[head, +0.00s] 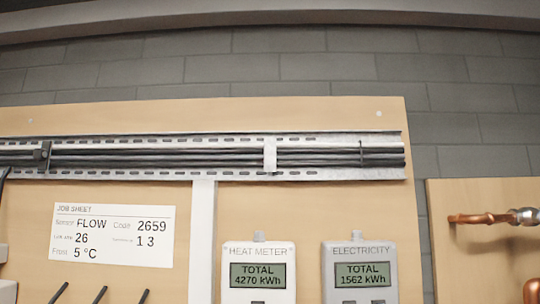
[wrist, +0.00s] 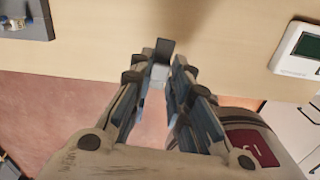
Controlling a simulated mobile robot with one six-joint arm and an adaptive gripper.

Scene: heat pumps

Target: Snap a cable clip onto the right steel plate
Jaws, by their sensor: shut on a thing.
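A metal cable tray (head: 345,138) carrying dark cables (head: 200,156) runs across the top of the wooden board in the head view. A pale steel plate (head: 270,155) stands across the cables right of centre, with no dark clip visible on it. A dark clip (head: 45,153) sits across the cables at the far left. In the wrist view my gripper (wrist: 162,70) is shut on a small cable clip, dark at the top (wrist: 165,47) and light grey below. The clip is partly hidden by the fingers. My gripper is not clearly visible in the head view.
Below the tray are a job sheet (head: 113,235), a white upright strip (head: 203,235), a heat meter (head: 258,272) and an electricity meter (head: 359,272). Copper pipe (head: 480,218) is at the right. The wrist view shows a grey tray (wrist: 25,20) and bare board around the clip.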

